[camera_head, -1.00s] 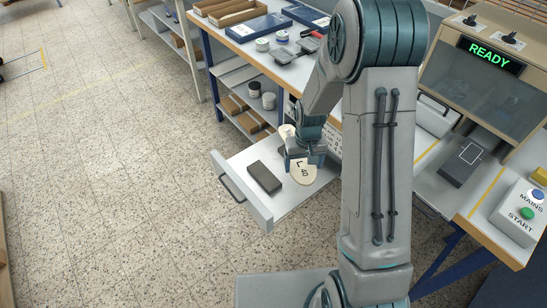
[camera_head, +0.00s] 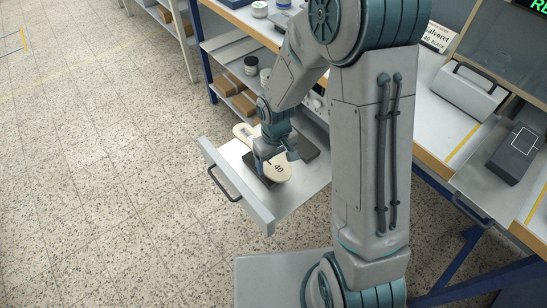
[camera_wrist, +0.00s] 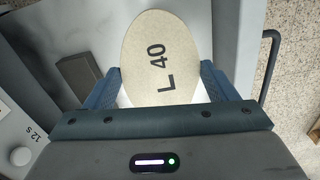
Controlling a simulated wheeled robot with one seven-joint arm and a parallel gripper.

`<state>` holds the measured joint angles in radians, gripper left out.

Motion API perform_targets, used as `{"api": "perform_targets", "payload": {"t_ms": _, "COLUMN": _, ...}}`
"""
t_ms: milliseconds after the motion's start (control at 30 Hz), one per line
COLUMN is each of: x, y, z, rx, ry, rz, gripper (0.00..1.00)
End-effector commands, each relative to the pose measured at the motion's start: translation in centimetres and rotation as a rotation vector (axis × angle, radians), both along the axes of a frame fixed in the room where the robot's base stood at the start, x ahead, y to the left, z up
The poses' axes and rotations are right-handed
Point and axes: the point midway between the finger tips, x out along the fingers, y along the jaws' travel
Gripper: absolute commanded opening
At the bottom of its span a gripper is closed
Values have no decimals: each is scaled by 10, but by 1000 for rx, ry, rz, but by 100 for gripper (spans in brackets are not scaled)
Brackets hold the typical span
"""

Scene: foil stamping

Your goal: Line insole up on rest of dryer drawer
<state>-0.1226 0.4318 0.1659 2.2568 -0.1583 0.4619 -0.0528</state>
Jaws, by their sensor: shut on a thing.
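The insole (camera_head: 277,170) is cream and flat, marked "L 40". It lies between the fingers of my gripper (camera_head: 274,160), which is shut on its sides; the wrist view shows the insole (camera_wrist: 155,40) gripped by my gripper (camera_wrist: 161,78). The dryer drawer (camera_head: 282,200) is pulled out. Two dark rest blocks stand on it: a front one (camera_head: 252,165), partly covered by the insole, and one further right (camera_head: 308,149), partly behind my gripper. The wrist view shows one block (camera_wrist: 78,72) left of the insole. Whether the insole touches the front block is unclear.
The drawer's front wall and handle (camera_head: 224,186) border it on the left. A shelf with jars (camera_head: 251,66) and boxes stands behind. The bench (camera_head: 437,140) with the stamping machine is at right. The floor at left is clear.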

Motion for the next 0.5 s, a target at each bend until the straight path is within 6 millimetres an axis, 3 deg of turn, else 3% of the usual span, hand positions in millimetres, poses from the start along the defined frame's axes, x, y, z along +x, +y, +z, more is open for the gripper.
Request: {"api": "perform_targets", "payload": {"t_ms": 500, "x": 0, "y": 2, "z": -59, "rx": 1, "ry": 0, "rz": 3, "gripper": 55}}
